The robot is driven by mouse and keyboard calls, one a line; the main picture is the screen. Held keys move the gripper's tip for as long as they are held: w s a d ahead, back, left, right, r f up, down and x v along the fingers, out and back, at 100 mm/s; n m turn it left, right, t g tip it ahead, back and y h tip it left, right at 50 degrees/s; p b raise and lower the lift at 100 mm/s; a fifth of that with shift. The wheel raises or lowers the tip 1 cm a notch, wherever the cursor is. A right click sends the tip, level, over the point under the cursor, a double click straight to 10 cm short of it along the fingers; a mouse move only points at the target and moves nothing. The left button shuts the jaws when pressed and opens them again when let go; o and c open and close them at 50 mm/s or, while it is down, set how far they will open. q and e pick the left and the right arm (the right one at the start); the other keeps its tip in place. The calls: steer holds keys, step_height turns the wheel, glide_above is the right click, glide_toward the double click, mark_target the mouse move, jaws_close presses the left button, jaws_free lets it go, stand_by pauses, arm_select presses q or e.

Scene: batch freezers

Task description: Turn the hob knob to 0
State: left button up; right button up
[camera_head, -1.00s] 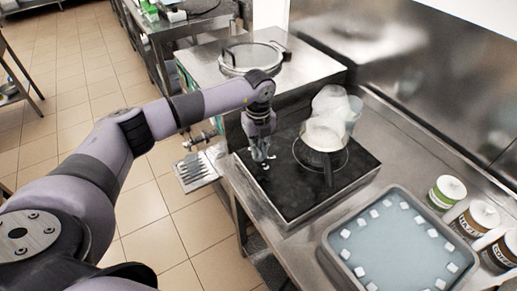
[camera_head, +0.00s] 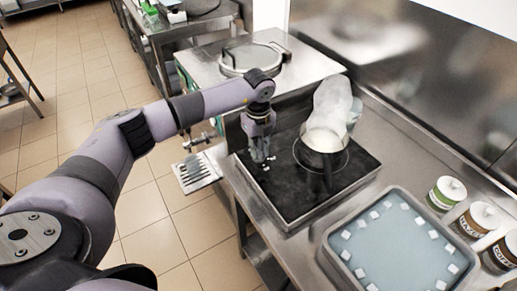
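The black hob (camera_head: 290,190) in its steel frame sits on the counter in the head view. A steel saucepan (camera_head: 322,150) with a dark handle stands on the hob's ring, and pale steam rises from it. My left gripper (camera_head: 263,164) points down over the left part of the hob, left of the saucepan. Its fingers look close together, but they are small and I cannot tell if they are shut on anything. I cannot make out the hob knob; the gripper may cover it. My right gripper is not in view.
A steel tray of water with floating ice cubes (camera_head: 331,257) stands in front right of the hob. Several lidded tubs (camera_head: 447,192) line the right side. A steel machine with a round lid (camera_head: 252,60) stands behind. Tiled floor lies left.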

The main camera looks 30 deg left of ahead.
mark_target(259, 151)
arm_select(q)
steer(key=shift+o, duration=1.3)
steer(key=shift+f, duration=0.1)
step_height(259, 151, up, 12)
steer(key=shift+s+f, duration=0.1)
steer(key=shift+s, duration=0.05)
